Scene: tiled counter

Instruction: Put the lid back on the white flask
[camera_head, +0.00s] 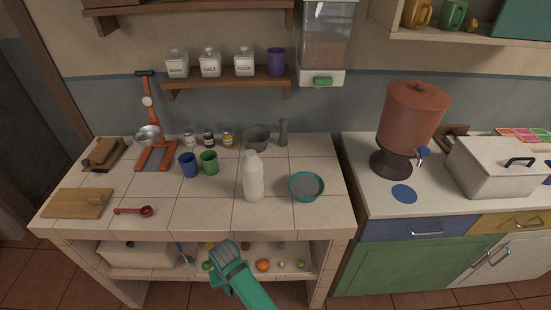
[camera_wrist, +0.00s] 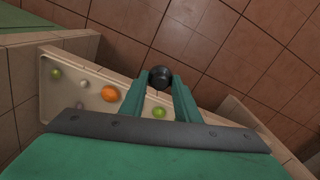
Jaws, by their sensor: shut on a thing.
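The white flask (camera_head: 253,180) stands upright on the tiled counter, right of the green cup, in the head view. No dark cap shows on its narrow white top. My gripper (camera_wrist: 160,92) is shut on a small dark round lid (camera_wrist: 160,77), held between its two green fingertips in the wrist view. In the head view my gripper (camera_head: 225,248) is in front of the counter's front edge, lower than the flask and apart from it. The lid cannot be made out clearly in the head view.
A teal bowl (camera_head: 307,186) stands right of the flask. Blue (camera_head: 188,165) and green (camera_head: 209,162) cups stand to its left, a grey bowl (camera_head: 257,138) behind. A red scoop (camera_head: 135,211) lies front left. A tray (camera_wrist: 90,88) of fruit is on the lower shelf.

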